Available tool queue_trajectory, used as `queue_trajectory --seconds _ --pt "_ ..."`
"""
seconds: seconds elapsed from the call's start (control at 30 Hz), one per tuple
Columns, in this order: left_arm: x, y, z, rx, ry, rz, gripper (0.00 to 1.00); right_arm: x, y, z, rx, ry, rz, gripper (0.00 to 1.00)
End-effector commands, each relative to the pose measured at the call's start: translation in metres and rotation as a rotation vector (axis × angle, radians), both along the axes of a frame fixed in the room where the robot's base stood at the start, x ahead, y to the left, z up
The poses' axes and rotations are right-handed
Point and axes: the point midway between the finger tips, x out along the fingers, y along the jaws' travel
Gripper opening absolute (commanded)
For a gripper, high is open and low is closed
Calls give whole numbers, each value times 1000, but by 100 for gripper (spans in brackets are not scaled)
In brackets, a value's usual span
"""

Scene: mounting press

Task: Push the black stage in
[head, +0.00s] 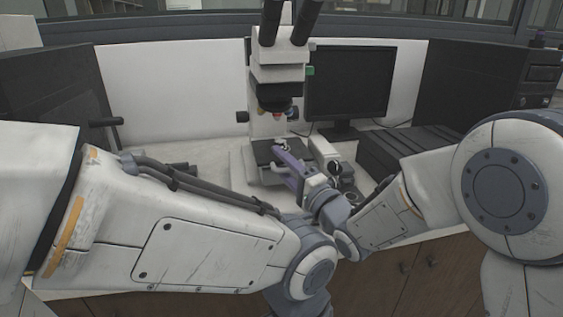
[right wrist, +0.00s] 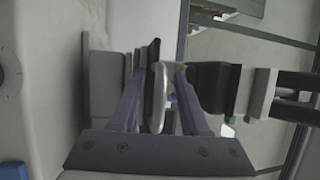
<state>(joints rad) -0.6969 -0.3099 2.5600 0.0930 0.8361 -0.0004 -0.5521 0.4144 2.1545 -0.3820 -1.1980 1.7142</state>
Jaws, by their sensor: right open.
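The black stage (head: 264,153) is a dark plate low on the white microscope (head: 277,75) in the head view, partly covered by my right gripper. My right gripper (head: 282,157) has purple fingers and is at the stage's right front side. In the right wrist view the two fingers of my right gripper (right wrist: 160,72) stand apart. A pale rounded piece (right wrist: 158,98) and a thin black edge show between them. I cannot tell whether the fingers touch these. My left arm crosses the foreground, and its gripper is not visible.
A dark monitor (head: 346,82) stands behind on the right, with a low black box (head: 412,147) in front of it. A small white unit (head: 326,152) stands right of the stage.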

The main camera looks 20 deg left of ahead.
Motion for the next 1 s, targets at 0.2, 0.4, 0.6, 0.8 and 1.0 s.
queue_trajectory --seconds 0.2,0.4,0.6,0.8,1.0 --pt "0 0 -5 0 0 0 50 -20 -28 -7 0 1 -3 45" --pt "0 0 -9 0 0 0 50 -44 -59 -12 2 -2 -5 45" --pt "0 0 -11 0 0 0 50 -58 -77 -15 1 -2 -3 45" --pt "0 0 -11 0 0 0 50 -61 -80 -16 2 -3 -1 45" --pt "0 0 -11 0 0 0 45 -60 -79 -16 -3 -3 -4 45"
